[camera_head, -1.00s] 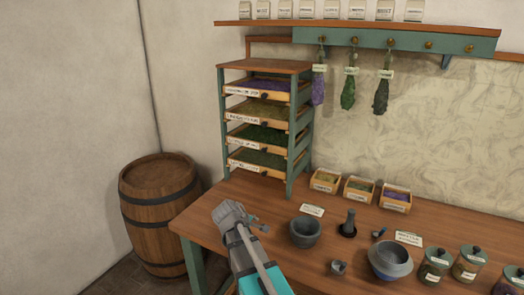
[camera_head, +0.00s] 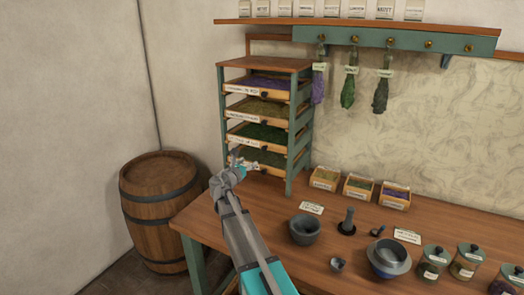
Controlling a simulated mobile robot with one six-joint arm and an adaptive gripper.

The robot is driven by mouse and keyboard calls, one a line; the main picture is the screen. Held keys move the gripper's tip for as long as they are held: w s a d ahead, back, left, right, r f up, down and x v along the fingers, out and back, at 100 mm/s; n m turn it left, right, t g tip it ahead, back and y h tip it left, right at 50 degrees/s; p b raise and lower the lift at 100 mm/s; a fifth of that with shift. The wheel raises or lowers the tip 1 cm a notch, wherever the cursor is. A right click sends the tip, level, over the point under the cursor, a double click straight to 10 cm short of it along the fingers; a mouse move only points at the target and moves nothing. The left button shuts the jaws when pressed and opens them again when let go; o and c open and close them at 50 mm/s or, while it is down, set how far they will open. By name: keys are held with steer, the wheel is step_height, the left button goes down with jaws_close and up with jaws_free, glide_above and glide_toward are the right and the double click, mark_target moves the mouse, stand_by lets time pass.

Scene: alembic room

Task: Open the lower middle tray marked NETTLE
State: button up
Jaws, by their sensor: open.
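A teal-framed drying rack with a wooden top (camera_head: 264,64) stands at the back left of the workbench and holds several trays one above the other. The lower middle tray (camera_head: 243,142), third from the top, holds dark green herbs and has a white label on its front, too small to read. It looks pushed in. My gripper (camera_head: 237,158) is open, in front of the rack just below this tray's front. It covers part of the bottom tray (camera_head: 268,169). I cannot tell whether it touches anything.
A barrel (camera_head: 160,210) stands on the floor left of the workbench (camera_head: 330,262). A mortar (camera_head: 304,230), small herb boxes (camera_head: 358,186), a bowl (camera_head: 388,262) and jars (camera_head: 433,263) stand right of my arm. Herb bundles (camera_head: 348,90) hang right of the rack.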

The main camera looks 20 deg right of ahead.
mark_target(263, 149)
stand_by(0.3)
steer(key=x, duration=1.3)
steer(key=shift+w+d, duration=0.25)
